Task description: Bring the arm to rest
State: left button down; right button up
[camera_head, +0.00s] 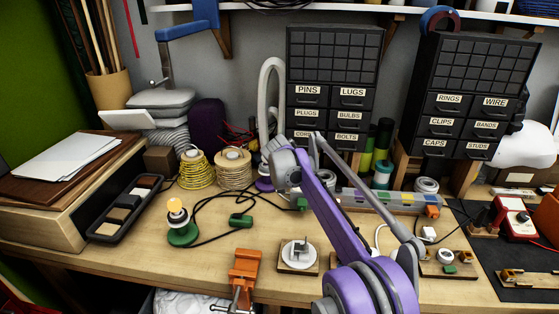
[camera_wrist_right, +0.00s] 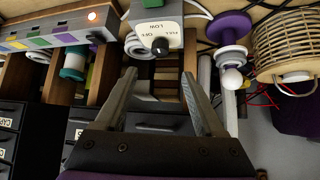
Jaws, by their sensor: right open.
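My right arm (camera_head: 335,225), purple and grey, rises from the bottom right over the bench. Its grey end is near the purple spool (camera_head: 264,185). The right gripper's fingers are hard to make out in the head view. In the right wrist view the right gripper (camera_wrist_right: 160,76) is open, with nothing held between its fingers. A white dial panel (camera_wrist_right: 157,38) marked OFF and LOW lies past the fingertips. A tan cane coil (camera_head: 233,172) and a yellow coil (camera_head: 196,172) stand left of the arm. A coil also shows in the wrist view (camera_wrist_right: 287,45). My left gripper is not in view.
Dark drawer cabinets (camera_head: 331,112) stand behind the arm, and another cabinet (camera_head: 462,100) is at right. A green-based bulb (camera_head: 181,232), an orange vise (camera_head: 243,270) and a white round fitting (camera_head: 298,254) are on the bench. Black cable runs across it. Bare wood shows at front left.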

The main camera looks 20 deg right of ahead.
jog(key=s+a+f+n+y, duration=0.1)
jog(key=s+a+n, duration=0.1)
jog(key=s+a, duration=0.35)
jog(key=s+a+f+n+y, duration=0.1)
jog(key=s+a, duration=0.2)
jog(key=s, duration=0.6)
jog(key=s+a+n+y, duration=0.2)
jog(key=s+a, duration=0.2)
jog(key=s, duration=0.3)
jog(key=s+a+f+n+y, duration=0.1)
jog(key=s+a+f, duration=0.3)
jog(key=s, duration=0.6)
jog(key=s+a+f+n+y, duration=0.1)
jog(key=s+a+f+n, duration=0.2)
jog(key=s+f, duration=0.5)
jog(key=s+a, duration=0.1)
jog(key=s, duration=0.1)
jog(key=shift+s+f+g+y, duration=0.25)
jog(key=shift+s+g+y, duration=0.05)
jog(key=shift+s+g, duration=0.1)
